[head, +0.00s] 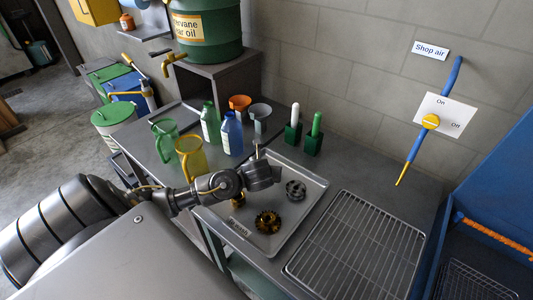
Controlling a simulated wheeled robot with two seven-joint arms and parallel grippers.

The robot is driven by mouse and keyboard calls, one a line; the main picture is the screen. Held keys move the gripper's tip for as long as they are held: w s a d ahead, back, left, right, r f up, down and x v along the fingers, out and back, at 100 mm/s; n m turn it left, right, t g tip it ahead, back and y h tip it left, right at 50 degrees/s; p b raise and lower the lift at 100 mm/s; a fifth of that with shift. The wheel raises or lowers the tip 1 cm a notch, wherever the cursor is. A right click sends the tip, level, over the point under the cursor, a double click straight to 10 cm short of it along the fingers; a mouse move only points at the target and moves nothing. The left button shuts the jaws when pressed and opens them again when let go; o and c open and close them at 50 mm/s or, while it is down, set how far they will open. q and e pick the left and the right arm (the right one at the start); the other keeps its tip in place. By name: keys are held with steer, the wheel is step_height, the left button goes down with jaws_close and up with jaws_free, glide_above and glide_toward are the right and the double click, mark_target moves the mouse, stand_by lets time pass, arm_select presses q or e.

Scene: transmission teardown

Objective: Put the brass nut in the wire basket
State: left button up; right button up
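A small brass-coloured part (238,201), which looks like the brass nut, lies in the grey metal tray (310,217), partly covered by my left arm. My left gripper (264,175) is over the upper left part of the tray, above and to the right of that part. Its fingers are not clear, so I cannot tell whether it is open or shut. A wire basket (472,281) shows at the lower right, inside a blue cabinet, cut off by the picture's edge. My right gripper is not in view.
The tray also holds a dark brass gear (267,221) and a grey gear (296,190). A flat wire rack (355,250) lies right of the tray. Jugs (191,158), bottles (232,134), funnels (240,104) and green holders (313,142) stand behind. The blue cabinet wall (497,190) rises at right.

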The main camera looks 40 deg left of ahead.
arm_select(q)
steer(key=c, duration=1.4)
steer(key=shift+o, duration=0.2)
steer(key=shift+w+r, duration=0.1)
steer(key=shift+r, duration=0.3)
step_height(320, 180, up, 3)
steer(key=shift+f+p, duration=0.2)
steer(key=shift+p, duration=0.65)
steer(key=v, duration=0.7)
steer(key=shift+w+d+r+p, duration=0.2)
steer(key=shift+w+r+p, duration=0.1)
steer(key=shift+p, duration=0.1)
steer(key=s+d+r, duration=0.1)
steer(key=s, duration=0.1)
steer(key=s+d+r, duration=0.2)
steer(key=shift+s+d, duration=0.1)
steer(key=shift+d, duration=0.15)
steer(key=shift+s+d+r+p, duration=0.15)
steer(key=shift+d+p, duration=0.15)
steer(key=shift+s+d+r+p, duration=0.2)
steer(key=shift+s+d+p, duration=0.15)
steer(key=shift+s+p, duration=0.55)
steer(key=shift+s+d+r+p, duration=0.2)
steer(key=shift+s+d+p, duration=0.3)
steer(key=shift+p, duration=0.55)
